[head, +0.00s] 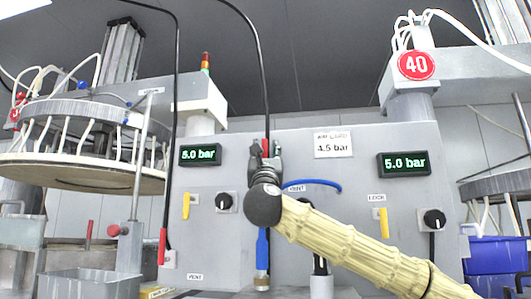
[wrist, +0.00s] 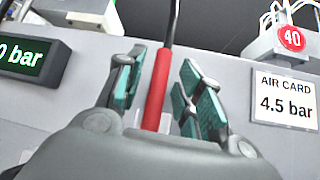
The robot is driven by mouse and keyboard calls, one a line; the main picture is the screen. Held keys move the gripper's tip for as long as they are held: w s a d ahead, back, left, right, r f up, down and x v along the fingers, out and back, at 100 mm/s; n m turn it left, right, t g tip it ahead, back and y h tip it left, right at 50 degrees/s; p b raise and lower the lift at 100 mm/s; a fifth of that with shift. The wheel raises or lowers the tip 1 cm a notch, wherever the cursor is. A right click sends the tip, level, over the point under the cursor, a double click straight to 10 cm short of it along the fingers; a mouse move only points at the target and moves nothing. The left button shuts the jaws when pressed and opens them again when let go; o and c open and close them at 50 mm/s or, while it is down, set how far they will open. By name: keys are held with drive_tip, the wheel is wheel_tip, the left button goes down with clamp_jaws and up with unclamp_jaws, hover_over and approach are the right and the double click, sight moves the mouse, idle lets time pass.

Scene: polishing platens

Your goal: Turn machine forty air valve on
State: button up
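The round red sign "40" (head: 416,65) hangs on the right machine and also shows in the wrist view (wrist: 292,38). My gripper (head: 265,152) is raised in front of the grey panel between the two displays. In the wrist view, a long red handle (wrist: 157,90) stands upright between the green-padded fingers of my gripper (wrist: 160,88). The fingers are open, with gaps visible on both sides of the handle. A black hose rises above it. My gripper hides the handle's lower end in both views. Another red handle (head: 163,246) hangs on a black hose at lower left.
An "AIR CARD 4.5 bar" card (head: 333,145) is on the panel. Displays at left (head: 201,155) and right (head: 404,164) read 5.0 bar. Black knobs (head: 226,202) (head: 434,219) and yellow handles (head: 186,206) (head: 383,222) sit below. A blue hose (head: 322,183) arches beside my gripper.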

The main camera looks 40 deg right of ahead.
drive_tip(key=v, duration=1.2)
idle(0.4)
